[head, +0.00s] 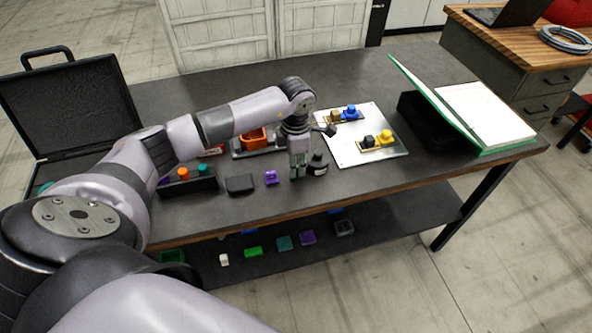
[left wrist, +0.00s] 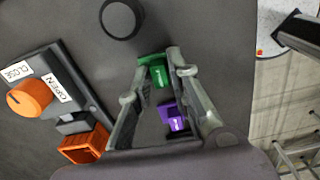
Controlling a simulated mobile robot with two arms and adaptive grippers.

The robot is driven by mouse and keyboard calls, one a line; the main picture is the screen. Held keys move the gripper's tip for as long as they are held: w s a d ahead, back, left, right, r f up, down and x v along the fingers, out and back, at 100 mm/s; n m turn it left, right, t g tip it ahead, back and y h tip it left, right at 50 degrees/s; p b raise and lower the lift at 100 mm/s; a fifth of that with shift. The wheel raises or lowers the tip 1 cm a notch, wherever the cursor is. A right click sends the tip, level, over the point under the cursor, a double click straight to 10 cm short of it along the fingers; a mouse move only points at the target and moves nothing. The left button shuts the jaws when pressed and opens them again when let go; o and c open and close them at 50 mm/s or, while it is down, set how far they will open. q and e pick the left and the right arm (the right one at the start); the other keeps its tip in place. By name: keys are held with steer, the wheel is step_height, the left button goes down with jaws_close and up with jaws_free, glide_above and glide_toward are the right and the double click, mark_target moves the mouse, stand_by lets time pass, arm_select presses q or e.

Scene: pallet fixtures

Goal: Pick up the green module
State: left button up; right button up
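The green module (left wrist: 152,70) lies between the fingertips of my left gripper (left wrist: 158,58) in the left wrist view. The fingers stand apart on either side of it; I cannot tell whether they touch it. A purple module (left wrist: 174,115) shows close beside it, between the fingers lower in the picture. In the head view my left gripper (head: 298,174) points straight down, low over the front part of the table, and hides the green module. The purple module (head: 271,177) lies just left of the gripper there. My right gripper is not in view.
A black round object (head: 317,163) stands right beside the gripper. A pale plate (head: 350,145) with blue and yellow parts lies to the right. Several small blocks lie on the lower shelf (head: 390,216).

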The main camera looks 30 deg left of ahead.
arm_select(q)
jaws_close()
